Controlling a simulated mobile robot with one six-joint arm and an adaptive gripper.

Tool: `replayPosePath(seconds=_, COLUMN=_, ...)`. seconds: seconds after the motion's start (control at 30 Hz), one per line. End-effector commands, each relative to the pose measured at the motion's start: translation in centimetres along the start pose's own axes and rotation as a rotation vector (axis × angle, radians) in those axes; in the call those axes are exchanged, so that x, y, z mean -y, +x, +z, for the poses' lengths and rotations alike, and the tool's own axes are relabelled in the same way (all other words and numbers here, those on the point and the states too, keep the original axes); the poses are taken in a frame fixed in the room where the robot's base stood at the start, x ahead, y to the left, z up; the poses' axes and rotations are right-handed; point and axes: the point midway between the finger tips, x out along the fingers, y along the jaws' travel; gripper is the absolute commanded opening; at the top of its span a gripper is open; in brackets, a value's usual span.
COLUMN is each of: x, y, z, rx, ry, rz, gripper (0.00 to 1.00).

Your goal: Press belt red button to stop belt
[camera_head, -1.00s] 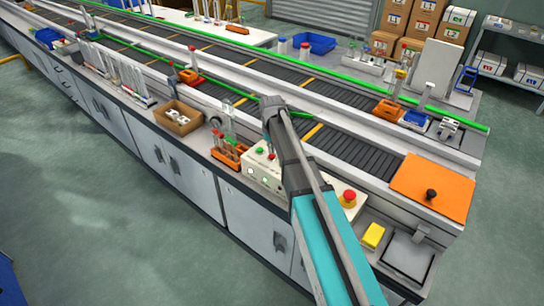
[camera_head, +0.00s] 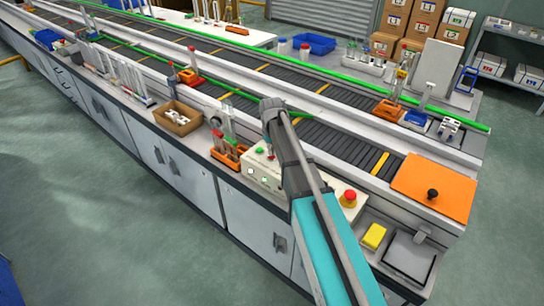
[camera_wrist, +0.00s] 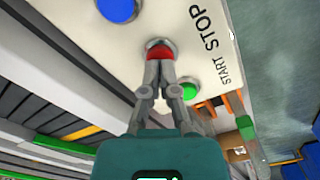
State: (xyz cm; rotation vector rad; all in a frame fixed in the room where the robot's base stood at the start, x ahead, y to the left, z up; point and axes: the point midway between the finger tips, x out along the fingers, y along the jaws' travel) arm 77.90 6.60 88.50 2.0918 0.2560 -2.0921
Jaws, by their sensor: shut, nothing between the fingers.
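The red button (camera_wrist: 159,48) is a round dome on a pale control panel (camera_wrist: 175,18), near the word STOP. A green button (camera_wrist: 190,91) sits beside it near the word START, and a blue button (camera_wrist: 118,9) is on the other side. My gripper (camera_wrist: 159,60) is shut and empty, its fingertips overlapping the red button's lower edge; I cannot tell whether they touch it. In the head view the control box (camera_head: 256,182) stands at the belt's near side, partly hidden by my arm. The conveyor belt (camera_head: 350,150) runs behind it.
A larger red knob (camera_head: 349,197) stands right of my arm, beside a yellow block (camera_head: 373,236). An orange tube rack (camera_head: 226,157) stands left of the control box, with a cardboard tray (camera_head: 177,119) farther left. An orange plate (camera_head: 433,190) covers the belt's right end.

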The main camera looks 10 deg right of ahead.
Motion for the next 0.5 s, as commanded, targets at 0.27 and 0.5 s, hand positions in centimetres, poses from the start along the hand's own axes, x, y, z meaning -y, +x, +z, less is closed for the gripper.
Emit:
replayPosePath(seconds=0.27, x=0.00, y=0.36, z=0.00, rx=0.000, ry=0.000, rz=0.000, gripper=0.00)
replayPosePath(seconds=0.5, x=0.00, y=0.61, z=0.00, rx=0.000, ry=0.000, rz=0.000, gripper=0.00)
